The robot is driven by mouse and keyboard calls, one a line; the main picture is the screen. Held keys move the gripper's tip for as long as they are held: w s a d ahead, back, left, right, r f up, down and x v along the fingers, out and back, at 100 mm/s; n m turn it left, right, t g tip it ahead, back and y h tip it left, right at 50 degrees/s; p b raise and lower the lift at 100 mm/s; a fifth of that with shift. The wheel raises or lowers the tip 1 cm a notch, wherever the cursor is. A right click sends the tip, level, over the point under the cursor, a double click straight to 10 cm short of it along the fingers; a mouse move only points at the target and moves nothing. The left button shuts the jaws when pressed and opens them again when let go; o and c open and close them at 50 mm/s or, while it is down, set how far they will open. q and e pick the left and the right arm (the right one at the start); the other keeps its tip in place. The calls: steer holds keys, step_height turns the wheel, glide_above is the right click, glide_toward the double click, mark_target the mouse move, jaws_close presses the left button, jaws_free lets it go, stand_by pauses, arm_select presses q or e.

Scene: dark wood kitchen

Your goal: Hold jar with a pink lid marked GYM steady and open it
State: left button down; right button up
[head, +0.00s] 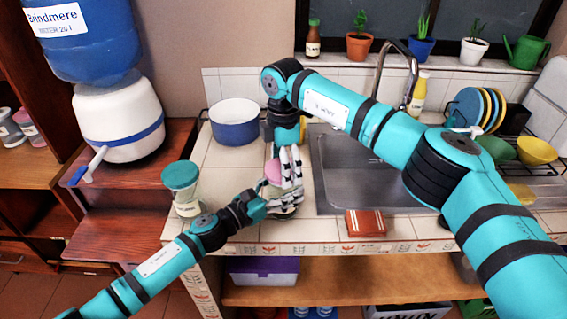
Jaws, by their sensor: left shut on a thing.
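A jar with a pink lid (273,172) stands on the tiled counter left of the sink. Only part of the lid shows clearly; the jar's body and any marking are mostly hidden by gripper fingers. My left gripper (285,198) reaches in from the left, low at the jar, and is shut on it. My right arm arches over the counter and comes down behind the jar. Light fingers, which seem to be my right gripper (291,166), stand close by the lid's right side. I cannot tell whether they touch the lid or how far they are open.
A jar with a green lid (182,181) stands at the counter's left end. A blue and white pot (235,125) is behind. The sink (365,180) lies to the right, with a brown-red item (365,222) at the front edge. A dish rack (490,120) is at far right.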

steer(key=c, duration=0.7)
steer(key=n, duration=0.4)
steer(key=shift+c, duration=0.2)
steer(key=n, duration=0.4)
steer(key=shift+n, duration=0.4)
steer(key=n, duration=0.4)
steer(key=shift+n, duration=0.3)
steer(key=n, duration=0.4)
steer(key=shift+n, duration=0.4)
steer(key=n, duration=0.5)
steer(key=shift+r, duration=0.1)
steer(key=n, duration=0.4)
steer(key=shift+n, duration=0.3)
steer(key=n, duration=0.4)
steer(key=shift+n, duration=0.3)
steer(key=n, duration=0.3)
steer(key=shift+n, duration=0.3)
